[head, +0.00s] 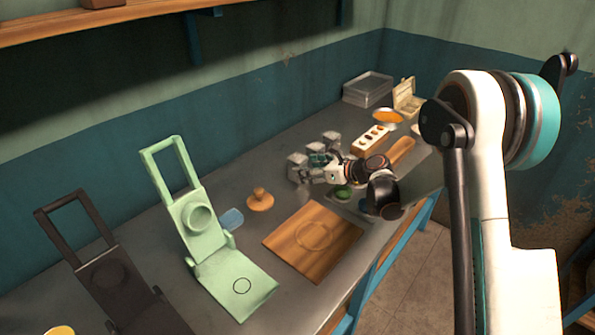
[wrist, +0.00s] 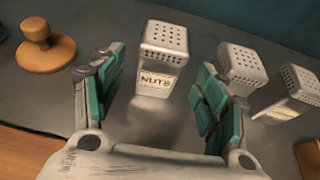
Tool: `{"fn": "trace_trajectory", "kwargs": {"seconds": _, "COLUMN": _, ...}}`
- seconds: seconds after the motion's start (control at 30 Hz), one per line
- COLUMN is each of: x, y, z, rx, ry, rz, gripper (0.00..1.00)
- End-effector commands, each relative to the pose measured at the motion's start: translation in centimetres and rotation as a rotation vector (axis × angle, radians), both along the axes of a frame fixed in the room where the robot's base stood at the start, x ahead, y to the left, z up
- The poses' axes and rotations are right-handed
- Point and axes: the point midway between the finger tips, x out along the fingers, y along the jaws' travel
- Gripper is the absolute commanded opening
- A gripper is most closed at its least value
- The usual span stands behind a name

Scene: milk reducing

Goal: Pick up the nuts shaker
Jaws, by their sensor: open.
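The nuts shaker (wrist: 157,82) is a metal shaker with a perforated top and a label reading NUTS. In the wrist view it stands upright on the counter, between and just beyond the fingers of my gripper (wrist: 157,100). My gripper is open, with teal pads on both sides, and nothing is clasped. In the head view my gripper (head: 309,172) is beside the group of shakers at mid-counter. The nuts shaker is hard to tell apart there, as the fingers overlap that spot.
Two similar shakers, one (wrist: 242,68) near the right finger and one (wrist: 290,95) farther right, stand close. A wooden press (wrist: 45,48) is at left. The head view also shows a wooden board (head: 290,250), a green press (head: 235,285) and a holed block (head: 370,139).

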Motion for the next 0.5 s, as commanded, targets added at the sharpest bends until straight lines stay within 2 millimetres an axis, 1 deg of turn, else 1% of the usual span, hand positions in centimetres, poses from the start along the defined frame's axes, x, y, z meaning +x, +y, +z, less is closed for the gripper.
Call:
{"fn": "trace_trajectory", "kwargs": {"seconds": 0.17, "x": 0.4, "y": 0.7, "z": -0.4, "rx": 0.000, "ry": 0.000, "rz": 0.001, "gripper": 0.67}}
{"fn": "trace_trajectory", "kwargs": {"seconds": 0.4, "x": 2.0, "y": 3.2, "z": -1.7, "rx": -0.001, "ry": -0.001, "rz": 0.003, "gripper": 0.67}}
{"fn": "trace_trajectory", "kwargs": {"seconds": 0.5, "x": 2.7, "y": 4.0, "z": -2.0, "rx": -0.001, "ry": -0.001, "rz": 0.000, "gripper": 0.67}}
